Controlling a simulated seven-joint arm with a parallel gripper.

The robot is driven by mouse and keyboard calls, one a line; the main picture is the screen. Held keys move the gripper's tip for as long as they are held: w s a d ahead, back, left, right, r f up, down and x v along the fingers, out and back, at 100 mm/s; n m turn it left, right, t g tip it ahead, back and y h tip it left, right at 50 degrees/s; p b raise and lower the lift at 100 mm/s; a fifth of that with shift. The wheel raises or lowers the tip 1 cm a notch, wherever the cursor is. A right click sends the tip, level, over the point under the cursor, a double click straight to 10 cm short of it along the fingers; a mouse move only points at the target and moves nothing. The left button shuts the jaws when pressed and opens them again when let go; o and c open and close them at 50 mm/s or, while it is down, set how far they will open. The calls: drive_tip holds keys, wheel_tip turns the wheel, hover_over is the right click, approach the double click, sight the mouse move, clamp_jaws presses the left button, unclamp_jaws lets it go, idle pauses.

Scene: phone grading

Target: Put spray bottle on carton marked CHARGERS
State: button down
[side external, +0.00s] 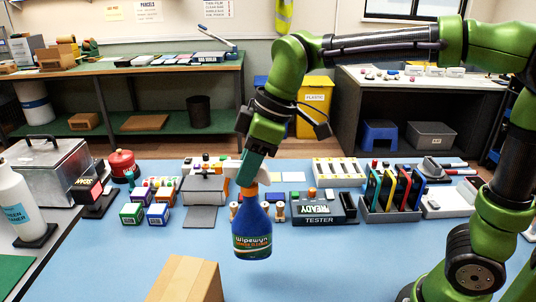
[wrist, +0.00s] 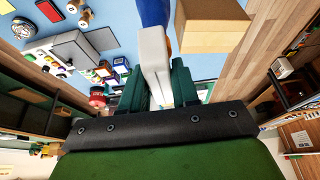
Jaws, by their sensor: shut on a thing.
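The spray bottle (side external: 252,232) is blue with an orange neck and a "Wipewyn" label. My gripper (side external: 247,178) is shut on its top and holds it roughly upright, apparently above the blue mat. In the wrist view a strip of the blue bottle (wrist: 154,12) shows beyond my gripper (wrist: 155,40), and the rest is hidden. A brown carton (side external: 186,281) stands at the front, left of and nearer the camera than the bottle. The carton also shows in the wrist view (wrist: 212,28), beside the bottle. I see no readable CHARGERS marking on it.
Small boxes (side external: 146,213), a grey box (side external: 205,189), the tester (side external: 318,209) and a rack of phones (side external: 392,192) line the mat behind the bottle. A white bottle (side external: 17,205) and a metal case (side external: 52,168) stand at left. The mat right of the carton is clear.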

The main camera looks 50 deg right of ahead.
drive_tip(key=s+a+r, duration=0.6)
drive_tip(key=s+r, duration=0.3)
drive_tip(key=s, duration=0.3)
drive_tip(key=w+a+f, duration=0.4)
drive_tip(key=w+a, duration=0.6)
drive_tip(key=w, duration=0.1)
drive_tip(key=shift+w+a+f, duration=0.25)
drive_tip(key=shift+a+f, duration=0.05)
drive_tip(key=shift+a, duration=0.1)
drive_tip(key=c, duration=0.8)
unclamp_jaws()
drive_tip(key=shift+f, duration=0.2)
drive_tip(key=shift+c, duration=0.2)
